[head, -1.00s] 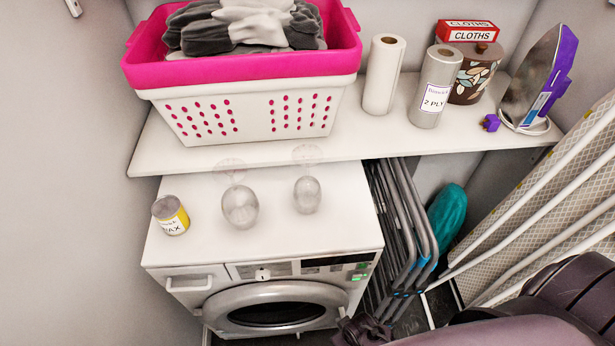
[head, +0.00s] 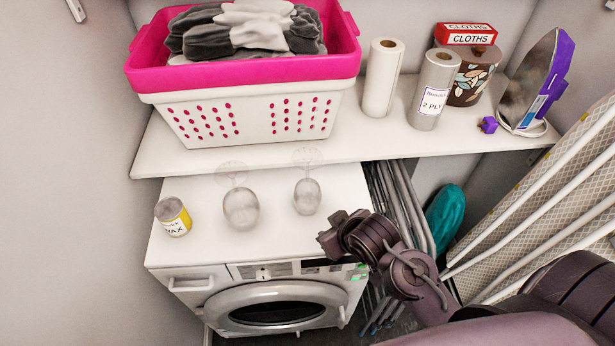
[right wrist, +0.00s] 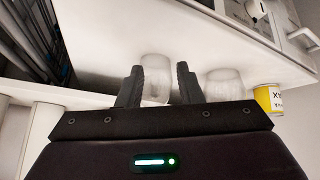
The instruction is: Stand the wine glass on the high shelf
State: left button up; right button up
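Two clear wine glasses, the left one (head: 241,208) and the right one (head: 307,196), stand upside down on the white dryer top (head: 275,237), bowls down and feet up. The high shelf (head: 385,142) runs behind and above the dryer. My right gripper (head: 326,236) is over the dryer's front right part, close to the right glass but apart from it. In the right wrist view its fingers (right wrist: 159,82) are open, with the right glass (right wrist: 155,88) showing between and beyond them, and the left glass (right wrist: 224,88) beside. My left gripper is out of view.
A pink-and-white laundry basket (head: 245,115) fills the shelf's left. Paper rolls (head: 383,80) (head: 434,92), a patterned canister (head: 470,85), a CLOTHS box (head: 466,34) and an iron (head: 535,85) stand to the right. A wax tin (head: 173,218) is left of the glasses. Folded racks (head: 400,200) stand beside the dryer.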

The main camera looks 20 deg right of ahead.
jog(key=w+t+y, duration=0.1)
jog(key=w, duration=0.1)
jog(key=w+r+n+t+y, duration=0.1)
jog(key=w+t, duration=0.1)
jog(key=w, duration=0.1)
jog(key=w+n+t+y, duration=0.1)
jog(key=w, duration=0.2)
jog(key=shift+d+r+t+y, duration=0.2)
jog(key=shift+d+t+y, duration=0.1)
jog(key=shift+t, duration=0.1)
notch_tip(320, 180, up, 4)
jog(key=n+t+y+p, duration=0.2)
jog(key=n+y+p, duration=0.1)
jog(key=y, duration=0.4)
send_over(301, 181)
jog(key=shift+s+d+f, duration=0.2)
jog(key=shift+s+d, duration=0.1)
jog(key=shift+w+a+f, duration=0.2)
jog(key=shift+w+a, duration=0.15)
jog(key=shift+w, duration=0.05)
grip_shut()
